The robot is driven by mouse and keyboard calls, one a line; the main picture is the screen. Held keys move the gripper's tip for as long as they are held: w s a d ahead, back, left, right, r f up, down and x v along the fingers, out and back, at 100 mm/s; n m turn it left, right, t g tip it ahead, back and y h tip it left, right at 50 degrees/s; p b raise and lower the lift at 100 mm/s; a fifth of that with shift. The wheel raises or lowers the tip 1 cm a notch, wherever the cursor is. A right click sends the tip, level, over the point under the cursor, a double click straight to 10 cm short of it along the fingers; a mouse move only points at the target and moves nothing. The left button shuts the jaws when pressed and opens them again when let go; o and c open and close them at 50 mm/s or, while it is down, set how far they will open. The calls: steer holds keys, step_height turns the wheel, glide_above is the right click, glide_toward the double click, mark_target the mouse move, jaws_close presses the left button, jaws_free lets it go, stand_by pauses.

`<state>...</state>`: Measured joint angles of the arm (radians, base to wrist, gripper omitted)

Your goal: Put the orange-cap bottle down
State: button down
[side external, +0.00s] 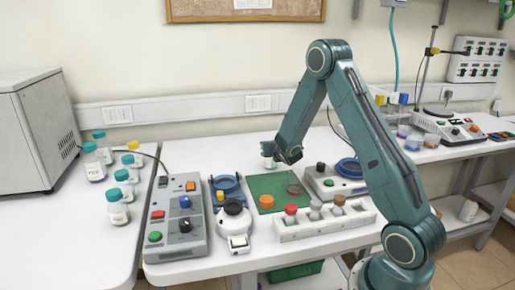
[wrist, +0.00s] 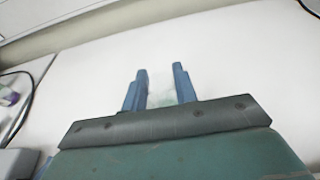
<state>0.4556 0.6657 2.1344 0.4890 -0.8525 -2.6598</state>
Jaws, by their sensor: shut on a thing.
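My gripper (side external: 268,152) is at the far side of the bench, near the wall, reaching to the left. It is shut on a small pale, see-through bottle (side external: 268,161), low over or at the white bench top; I cannot tell whether it touches. In the wrist view my gripper (wrist: 161,80) has its two blue fingers on either side of the pale bottle (wrist: 161,95). The colour of its cap cannot be made out. An orange cap (side external: 266,201) shows at the green mat (side external: 265,183).
A white rack (side external: 325,228) with several capped bottles stands in front. A grey control box (side external: 177,220), a white round device (side external: 235,218) and a blue stand (side external: 226,184) are to the left. Teal-capped bottles (side external: 117,212) stand far left.

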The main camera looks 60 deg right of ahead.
steer(key=shift+r, duration=0.15)
step_height(320, 180, up, 20)
stand_by(0.9)
steer(key=shift+a, duration=0.1)
stand_by(0.5)
steer(key=s+a+m+g+h, duration=0.2)
steer(key=a+m+g+h, duration=0.1)
steer(key=a, duration=0.7)
steer(key=shift+a+r+m+g, duration=0.25)
steer(key=shift+m+g, duration=0.55)
steer(key=shift+g, duration=0.2)
steer(key=shift+s+f, duration=0.1)
step_height(320, 180, down, 16)
steer(key=shift+f, duration=0.15)
